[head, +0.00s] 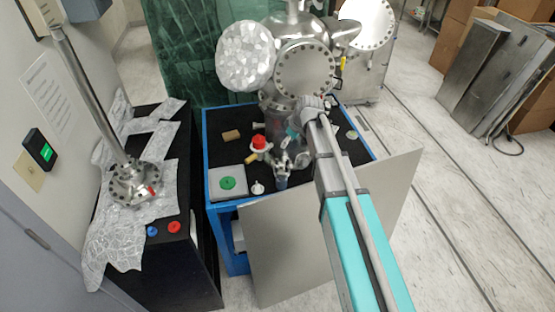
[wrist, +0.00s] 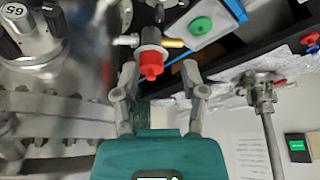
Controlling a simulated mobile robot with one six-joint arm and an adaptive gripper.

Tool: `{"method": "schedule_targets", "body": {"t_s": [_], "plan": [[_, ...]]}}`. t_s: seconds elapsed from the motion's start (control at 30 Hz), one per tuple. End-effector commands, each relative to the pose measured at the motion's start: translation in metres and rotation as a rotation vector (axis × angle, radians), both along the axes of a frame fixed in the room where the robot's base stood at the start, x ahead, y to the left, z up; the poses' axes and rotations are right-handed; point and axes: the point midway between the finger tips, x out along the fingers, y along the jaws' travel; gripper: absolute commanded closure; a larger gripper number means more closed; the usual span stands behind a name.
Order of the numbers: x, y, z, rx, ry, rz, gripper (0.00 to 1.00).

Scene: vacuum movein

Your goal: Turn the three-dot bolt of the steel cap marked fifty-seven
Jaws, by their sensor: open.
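In the wrist view a steel cap with a black-and-white number plate (wrist: 12,22) stands at the upper left. Its tilted digits look like 65 or 59, not clearly fifty-seven. A dark post (wrist: 52,22) stands beside the plate. I cannot make out a bolt with three dots. My gripper (wrist: 160,74) is open in the wrist view, its two fingers apart with nothing held. A red cap (wrist: 151,64) shows beyond and between the fingertips; contact cannot be told.
The chamber stands on a blue-framed cart (head: 208,150) with a black top. A red-topped valve (head: 259,142) and a pad with a green disc (head: 228,184) are near it. A grey panel (head: 290,250) leans in front. A black bench (head: 170,270) stands left.

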Motion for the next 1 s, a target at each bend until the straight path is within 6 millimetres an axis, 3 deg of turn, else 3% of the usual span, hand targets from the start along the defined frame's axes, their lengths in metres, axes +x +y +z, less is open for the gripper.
{"method": "schedule_targets", "body": {"t_s": [0.37,1.0], "plan": [[0.003,0.003,-0.014,0.0,0.001,-0.002,0.45],[0.013,0.018,-0.062,-0.001,0.001,-0.004,0.45]]}}
